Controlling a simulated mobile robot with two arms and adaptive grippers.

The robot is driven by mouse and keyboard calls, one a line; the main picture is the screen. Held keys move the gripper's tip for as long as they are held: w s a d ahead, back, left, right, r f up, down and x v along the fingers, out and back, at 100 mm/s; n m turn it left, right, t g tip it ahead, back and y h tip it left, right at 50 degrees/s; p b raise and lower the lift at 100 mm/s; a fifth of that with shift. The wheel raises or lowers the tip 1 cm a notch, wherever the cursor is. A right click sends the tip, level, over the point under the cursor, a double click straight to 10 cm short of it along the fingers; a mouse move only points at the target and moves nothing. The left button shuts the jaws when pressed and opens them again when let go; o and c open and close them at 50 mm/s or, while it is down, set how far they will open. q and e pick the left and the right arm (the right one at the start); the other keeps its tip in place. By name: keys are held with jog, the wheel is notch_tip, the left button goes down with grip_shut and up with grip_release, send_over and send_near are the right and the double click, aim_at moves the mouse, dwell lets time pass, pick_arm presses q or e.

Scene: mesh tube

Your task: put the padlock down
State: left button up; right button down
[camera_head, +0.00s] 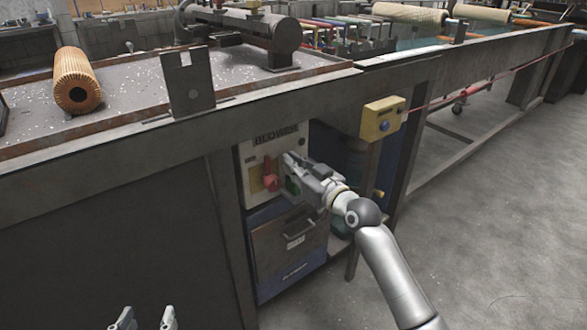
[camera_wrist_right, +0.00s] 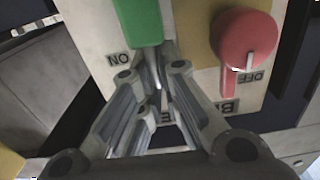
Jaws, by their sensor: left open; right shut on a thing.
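A green block (camera_wrist_right: 138,20) with a thin bright metal part below it, which looks like the padlock, shows at the top of the right wrist view. My right gripper (camera_wrist_right: 160,78) is shut on that metal part, in front of the pale blower panel. My left gripper (camera_head: 145,318) is open and empty at the bottom edge of the head view, away from the panel.
A red knob (camera_wrist_right: 246,40) marked OFF sits on the panel beside the green block. The metal tabletop (camera_head: 130,84) above holds a brown roll (camera_head: 76,78).

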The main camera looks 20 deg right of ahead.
pick_arm(q)
jog(key=shift+w+r, duration=0.1)
jog(key=shift+r, duration=0.1)
pick_arm(e)
jog(key=shift+f, duration=0.1)
jog(key=c, duration=1.6)
grip_release()
jog(key=shift+c, duration=0.2)
pick_arm(q)
jog(key=shift+r, duration=0.1)
